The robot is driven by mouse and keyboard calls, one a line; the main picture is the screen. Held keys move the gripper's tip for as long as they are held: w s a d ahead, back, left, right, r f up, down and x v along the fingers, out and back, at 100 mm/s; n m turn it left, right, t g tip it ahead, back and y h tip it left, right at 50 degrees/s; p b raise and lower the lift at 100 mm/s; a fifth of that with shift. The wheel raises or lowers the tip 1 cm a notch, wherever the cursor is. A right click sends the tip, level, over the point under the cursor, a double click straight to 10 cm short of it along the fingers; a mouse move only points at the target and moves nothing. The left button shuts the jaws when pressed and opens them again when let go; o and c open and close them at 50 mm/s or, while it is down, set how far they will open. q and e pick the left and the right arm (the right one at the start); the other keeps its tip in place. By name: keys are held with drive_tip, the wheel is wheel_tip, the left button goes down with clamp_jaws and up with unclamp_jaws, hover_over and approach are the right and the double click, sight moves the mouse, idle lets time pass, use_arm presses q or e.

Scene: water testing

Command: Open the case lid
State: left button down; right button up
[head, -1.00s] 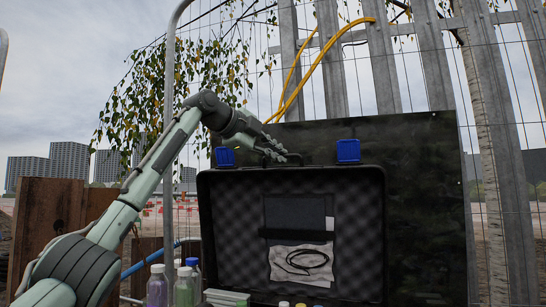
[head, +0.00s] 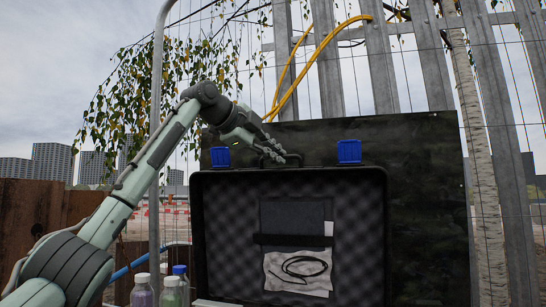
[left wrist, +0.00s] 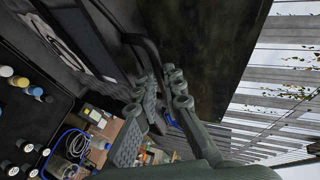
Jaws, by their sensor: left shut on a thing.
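The case lid (head: 228,240) stands up, with egg-crate foam, a dark pocket and a pale sheet with a black cord on its inner side. Two blue latches (head: 220,157) (head: 349,151) sit on its top edge. My left gripper (head: 275,151) is at the lid's top edge, beside the left latch, shut on the dark lid handle (head: 293,159). In the left wrist view the fingers (left wrist: 162,95) are close about the handle bar (left wrist: 147,50); the exact contact is partly hidden. My right gripper is in neither view.
A dark panel (head: 425,200) stands close behind the lid, with a metal fence (head: 490,180) beyond. Bottles (head: 172,290) stand at the lid's lower left. The left wrist view shows several vials (left wrist: 20,82) in the case and a blue cable (left wrist: 70,140).

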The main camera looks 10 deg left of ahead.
use_arm(q)
drive_tip(key=shift+s+r, duration=0.2)
drive_tip(key=shift+r, duration=0.35)
drive_tip(key=c, duration=1.8)
unclamp_jaws()
drive_tip(key=shift+s, duration=0.1)
drive_tip(key=shift+f, duration=0.2)
drive_tip(key=v, duration=1.2)
drive_tip(key=shift+f, duration=0.1)
drive_tip(key=shift+c, duration=0.3)
